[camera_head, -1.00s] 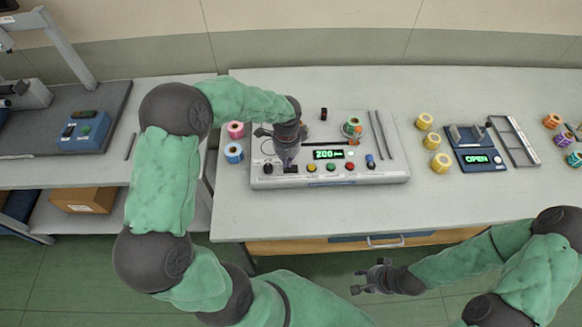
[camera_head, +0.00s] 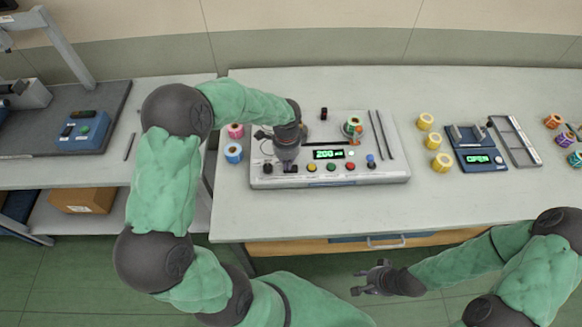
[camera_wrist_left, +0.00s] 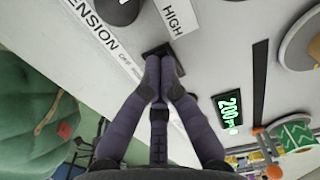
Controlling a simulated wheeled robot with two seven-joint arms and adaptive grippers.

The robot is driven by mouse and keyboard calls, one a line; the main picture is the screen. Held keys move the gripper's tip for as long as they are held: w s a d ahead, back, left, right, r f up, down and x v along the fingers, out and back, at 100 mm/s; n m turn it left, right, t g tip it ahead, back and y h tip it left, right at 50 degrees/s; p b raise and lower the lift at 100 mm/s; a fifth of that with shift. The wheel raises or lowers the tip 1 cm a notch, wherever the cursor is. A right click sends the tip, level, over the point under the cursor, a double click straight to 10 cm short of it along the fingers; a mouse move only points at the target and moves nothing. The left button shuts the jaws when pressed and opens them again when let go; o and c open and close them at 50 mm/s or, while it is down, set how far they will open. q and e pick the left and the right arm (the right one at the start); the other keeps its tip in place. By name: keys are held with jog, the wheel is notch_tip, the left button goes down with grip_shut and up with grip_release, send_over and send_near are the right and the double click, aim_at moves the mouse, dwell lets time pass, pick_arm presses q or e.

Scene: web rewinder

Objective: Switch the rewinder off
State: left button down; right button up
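The rewinder (camera_head: 395,172) is a pale grey box on the table, with a lit green display (camera_head: 329,154) reading about 200. A black switch (camera_head: 290,169) sits at the left of its front row of controls. My left gripper (camera_wrist_left: 166,74) is over this part of the panel. Its fingers are together, with the tips at the black switch (camera_wrist_left: 159,52); contact is hard to tell. The tips hide part of the switch, and its position cannot be read. Labels "TENSION", "OFF" and "HIGH" show nearby. My right gripper (camera_head: 368,279) is empty, its fingers apart, in front of the table.
A black knob (camera_head: 268,168) and several coloured buttons (camera_head: 331,167) flank the switch. Pink and blue rolls (camera_head: 233,152) stand left of the rewinder. Yellow rolls (camera_head: 441,162) and a blue device reading OPEN (camera_head: 480,158) are to the right. The front right tabletop is clear.

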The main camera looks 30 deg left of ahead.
pick_arm(q)
jog(key=shift+f, duration=0.25)
jog(key=shift+r+p, duration=2.7)
jog(key=shift+r, duration=0.85)
